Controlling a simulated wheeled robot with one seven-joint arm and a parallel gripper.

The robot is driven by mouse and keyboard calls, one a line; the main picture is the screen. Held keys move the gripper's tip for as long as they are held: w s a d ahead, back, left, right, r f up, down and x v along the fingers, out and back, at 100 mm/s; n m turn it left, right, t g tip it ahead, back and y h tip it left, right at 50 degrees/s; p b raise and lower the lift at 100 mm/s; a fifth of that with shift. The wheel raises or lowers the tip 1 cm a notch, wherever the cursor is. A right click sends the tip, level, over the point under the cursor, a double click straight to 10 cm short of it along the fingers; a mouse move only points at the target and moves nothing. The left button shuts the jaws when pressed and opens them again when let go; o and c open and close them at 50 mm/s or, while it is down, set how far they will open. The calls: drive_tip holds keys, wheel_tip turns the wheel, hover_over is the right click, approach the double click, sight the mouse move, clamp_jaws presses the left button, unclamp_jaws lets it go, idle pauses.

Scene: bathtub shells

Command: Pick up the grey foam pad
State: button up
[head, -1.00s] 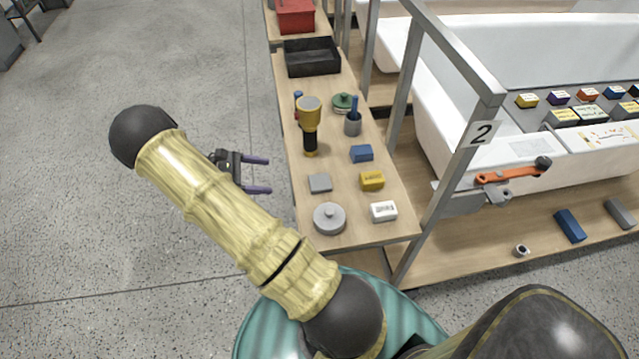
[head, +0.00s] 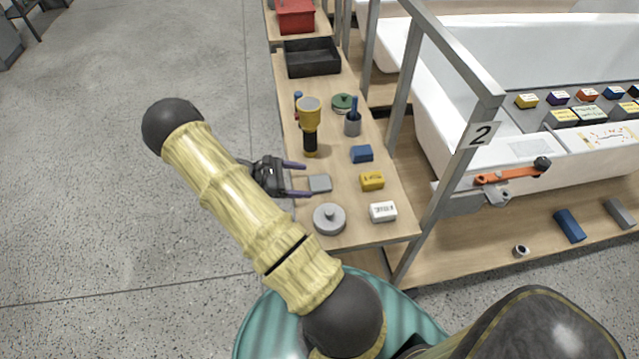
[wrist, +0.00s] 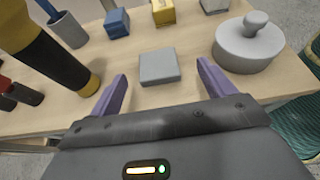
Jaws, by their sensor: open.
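The grey foam pad (head: 320,183) is a small flat square block lying on the wooden side table. In the wrist view the pad (wrist: 159,67) lies ahead of and between my two purple fingers, apart from both. My gripper (head: 300,179) is open and empty at the table's left edge, its fingertips just left of the pad in the head view. It also shows in the wrist view (wrist: 160,85).
A grey round lidded weight (head: 329,218) stands close in front of the pad. A yellow-and-black flashlight (head: 310,125) stands behind it. Blue (head: 361,153), yellow (head: 372,180) and white (head: 383,211) blocks lie to its right. Open floor (head: 120,240) is left of the table.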

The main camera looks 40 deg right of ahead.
sight(318, 182)
drive_tip(key=shift+w+f+x, duration=0.1)
drive_tip(key=shift+f+x, duration=0.05)
drive_tip(key=shift+x, duration=0.7)
drive_tip(key=shift+w+f+x, duration=0.1)
drive_tip(key=shift+x, duration=0.8)
drive_tip(key=shift+w+f+x, duration=0.15)
drive_tip(key=shift+x, duration=0.7)
drive_tip(key=c, duration=1.1)
drive_tip(key=shift+o, duration=0.2)
drive_tip(key=shift+r, duration=0.15)
wheel_tip(318, 182, up, 10)
drive_tip(key=shift+p, duration=0.35)
